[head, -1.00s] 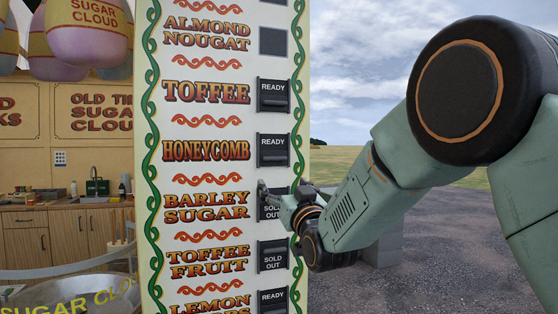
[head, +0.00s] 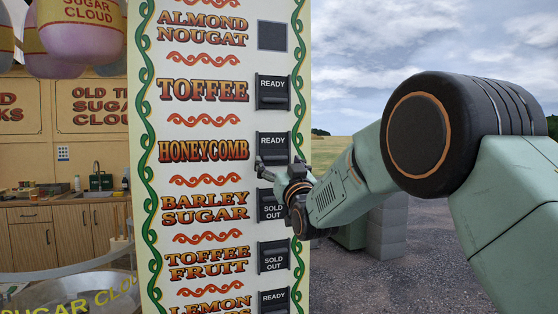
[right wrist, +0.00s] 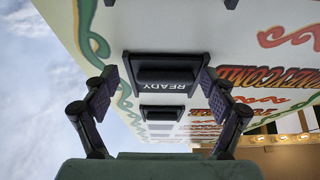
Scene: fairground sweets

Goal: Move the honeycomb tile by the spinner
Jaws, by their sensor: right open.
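The honeycomb tile (head: 272,146) is a dark plate reading READY beside the HONEYCOMB lettering on a cream menu board (head: 205,122). My right gripper (head: 263,167) is open at the tile's lower edge in the head view. In the right wrist view the tile (right wrist: 165,75) appears upside down between the two spread fingers of the gripper (right wrist: 158,82); I cannot tell whether they touch it. A round metal pan (head: 70,294) with a clear guard lettered SUGAR CLOUD stands at the lower left and looks like the spinner. My left gripper is not in view.
The toffee tile (head: 272,91) above reads READY. The barley sugar tile (head: 272,206) and toffee fruit tile (head: 273,256) below read SOLD OUT. A lemon tile (head: 273,300) reads READY. Sugar cloud bags (head: 82,30) hang at upper left. Open ground lies right of the board.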

